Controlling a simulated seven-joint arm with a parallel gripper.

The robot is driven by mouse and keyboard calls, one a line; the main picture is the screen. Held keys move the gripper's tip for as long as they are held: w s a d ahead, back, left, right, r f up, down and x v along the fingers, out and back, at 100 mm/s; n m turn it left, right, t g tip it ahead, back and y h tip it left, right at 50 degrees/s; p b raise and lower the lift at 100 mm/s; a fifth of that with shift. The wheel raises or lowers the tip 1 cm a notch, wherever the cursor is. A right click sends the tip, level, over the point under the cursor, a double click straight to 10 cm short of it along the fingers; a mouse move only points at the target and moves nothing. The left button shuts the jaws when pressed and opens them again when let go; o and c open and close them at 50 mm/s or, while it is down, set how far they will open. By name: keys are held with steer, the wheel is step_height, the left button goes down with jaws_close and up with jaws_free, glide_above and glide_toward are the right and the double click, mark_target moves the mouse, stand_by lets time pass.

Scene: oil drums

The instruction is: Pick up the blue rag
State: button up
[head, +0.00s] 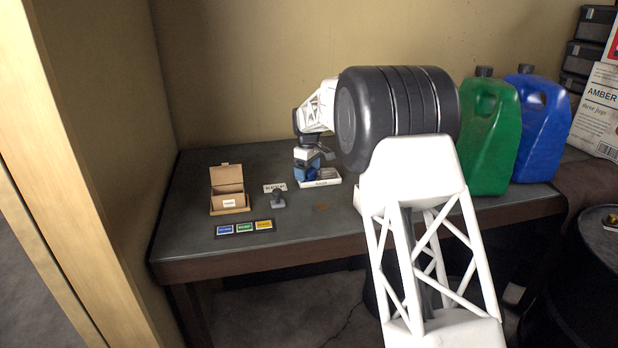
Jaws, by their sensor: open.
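The blue rag (304,174) shows as a small blue patch in a low white tray (322,184) on the dark table, left of its middle. Grey cloth-like material (327,172) lies beside it in the same tray. My gripper (309,166) is open and points down right over the rag, coming from above and behind. Its fingertips are small and partly merge with the rag, so I cannot tell whether they touch it. My arm hides part of the table to the right of the tray.
An open cardboard box (229,198), a small white label card (275,188), a dark small object (278,200) and a strip of coloured labels (244,228) lie left of the tray. Green (490,135) and blue (541,125) jugs stand right. A wooden post (90,150) rises left.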

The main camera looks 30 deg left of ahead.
mark_target(308, 171)
stand_by(0.4)
steer(key=c, duration=1.1)
steer(key=shift+o, duration=0.2)
steer(key=shift+r, duration=0.2)
steer(key=shift+r, duration=1.6)
steer(key=s+d+r, duration=0.1)
steer(key=s+d, duration=0.9)
steer(key=s, duration=0.2)
steer(key=shift+d+r, duration=0.25)
steer(key=shift+d, duration=0.1)
